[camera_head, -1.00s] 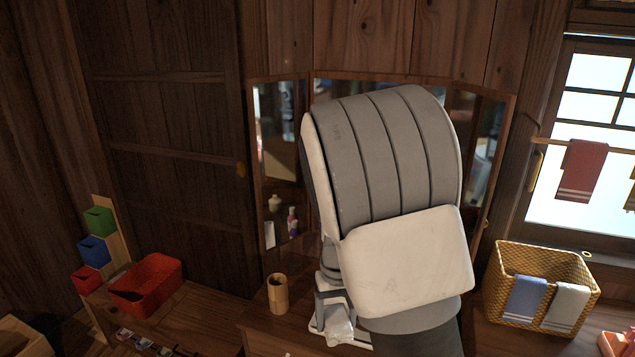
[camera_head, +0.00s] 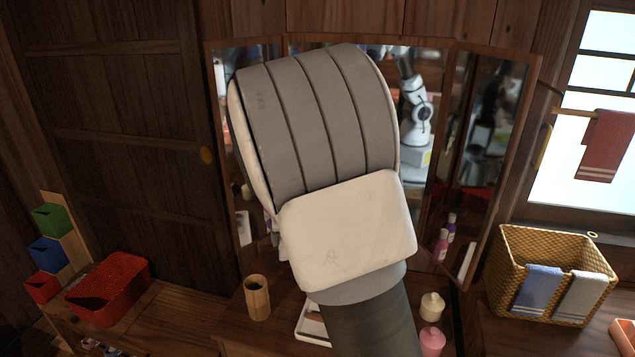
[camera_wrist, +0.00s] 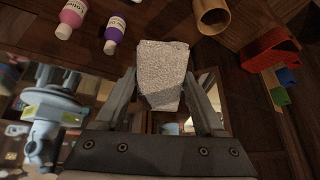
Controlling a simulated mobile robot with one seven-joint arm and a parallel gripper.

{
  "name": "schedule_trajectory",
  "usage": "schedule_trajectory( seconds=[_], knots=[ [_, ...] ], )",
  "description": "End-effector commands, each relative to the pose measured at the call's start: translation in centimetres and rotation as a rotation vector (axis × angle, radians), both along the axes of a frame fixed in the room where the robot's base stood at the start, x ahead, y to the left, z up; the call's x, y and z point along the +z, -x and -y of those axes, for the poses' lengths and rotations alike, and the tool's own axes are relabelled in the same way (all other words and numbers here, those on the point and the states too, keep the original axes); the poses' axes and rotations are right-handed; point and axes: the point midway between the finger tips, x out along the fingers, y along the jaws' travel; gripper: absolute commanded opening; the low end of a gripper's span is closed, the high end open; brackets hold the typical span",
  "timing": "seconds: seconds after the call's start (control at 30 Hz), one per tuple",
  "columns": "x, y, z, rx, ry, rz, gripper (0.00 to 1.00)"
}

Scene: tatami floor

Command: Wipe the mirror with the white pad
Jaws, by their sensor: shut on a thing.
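The three-panel mirror (camera_head: 418,115) in a wooden frame stands against the back wall in the head view. My arm covers much of its middle, and its glass reflects a white robot arm. My gripper (camera_wrist: 161,86) shows in the wrist view, shut on the white pad (camera_wrist: 162,68), a pale, rough-textured block that sticks out past the fingertips. In the head view my gripper and the pad are hidden behind my arm. The mirror's reflections also show in the wrist view (camera_wrist: 48,118). I cannot tell whether the pad touches the glass.
On the counter are a wooden cup (camera_head: 257,298), a white tray (camera_head: 311,326), a cream jar (camera_head: 431,307) and a pink jar (camera_head: 431,342). A red basket (camera_head: 108,288) is at left, a wicker basket (camera_head: 552,275) with cloths at right. A red towel (camera_head: 606,145) hangs by the window.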

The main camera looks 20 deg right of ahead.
Motion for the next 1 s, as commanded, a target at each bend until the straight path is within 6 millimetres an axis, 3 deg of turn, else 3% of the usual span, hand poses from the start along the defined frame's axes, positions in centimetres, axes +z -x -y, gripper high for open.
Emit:
schedule_trajectory(
  seconds=[0.27,0.5,0.8,1.0],
  knots=[
    [2.5,-3.6,1.8,-0.112,0.061,0.344,0.27],
    [6.2,-5.5,4.0,-0.234,0.16,0.656,0.27],
    [11.9,-4.8,7.5,-0.398,0.322,0.937,0.27],
    [13.3,-4.4,8.6,-0.435,0.365,0.981,0.27]
  ],
)
